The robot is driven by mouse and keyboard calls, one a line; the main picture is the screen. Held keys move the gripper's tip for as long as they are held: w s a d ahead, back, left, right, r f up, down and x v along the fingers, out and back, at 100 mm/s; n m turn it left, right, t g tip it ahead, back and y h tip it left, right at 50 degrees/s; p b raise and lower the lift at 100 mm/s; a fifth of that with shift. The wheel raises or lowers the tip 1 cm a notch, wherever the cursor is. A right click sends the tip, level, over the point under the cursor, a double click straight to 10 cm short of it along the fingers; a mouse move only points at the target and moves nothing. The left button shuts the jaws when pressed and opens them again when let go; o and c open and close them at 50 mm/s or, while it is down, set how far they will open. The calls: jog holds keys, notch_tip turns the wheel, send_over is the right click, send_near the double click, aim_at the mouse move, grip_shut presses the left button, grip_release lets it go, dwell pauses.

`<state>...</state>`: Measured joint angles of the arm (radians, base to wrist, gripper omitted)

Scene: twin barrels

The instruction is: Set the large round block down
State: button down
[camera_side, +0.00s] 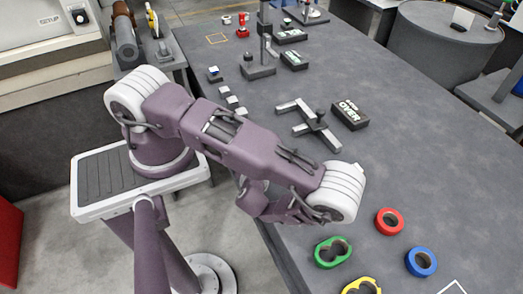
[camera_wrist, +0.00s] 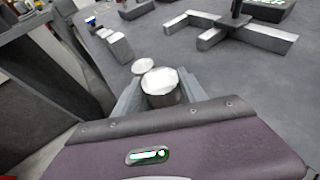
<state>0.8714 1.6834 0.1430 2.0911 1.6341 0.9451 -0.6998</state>
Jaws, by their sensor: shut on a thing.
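In the wrist view my gripper (camera_wrist: 159,84) is shut on a round block (camera_wrist: 161,94) with a pale, shiny top, with one grey finger on each side. I take this to be the large round block. A smaller pale round top (camera_wrist: 143,66) shows just beyond it; I cannot tell whether it touches the held block. In the side view my arm hides the fingers and the block, near the table's front edge. The height of the block above the table cannot be told.
Red (camera_side: 389,221) and blue (camera_side: 421,262) rings and green (camera_side: 332,252) and yellow (camera_side: 362,286) two-hole pieces lie right of my arm. A grey cross-shaped piece (camera_side: 322,133) and a black lettered box (camera_side: 350,114) lie beyond. Small pale blocks (camera_side: 232,101) line the left edge. The table's right side is clear.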

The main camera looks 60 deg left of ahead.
jog(key=c, duration=0.6)
grip_release()
jog(key=shift+c, duration=0.2)
jog(key=v, duration=1.2)
jog(key=shift+w+d+r, duration=0.1)
jog(key=shift+r, duration=0.1)
jog(key=s+d+r+n+h, duration=0.1)
jog(key=r+n+h, duration=0.4)
jog(key=r+n, duration=0.7)
jog(key=s+d+r+n+g+h, duration=0.1)
jog(key=r+n+h, duration=0.5)
jog(key=r+n, duration=0.6)
notch_tip(320, 180, up, 9)
jog(key=s+d, duration=0.1)
jog(key=s, duration=0.1)
jog(key=shift+s+f+g, duration=0.15)
jog(key=shift+s+g, duration=0.15)
jog(key=shift+s, duration=0.1)
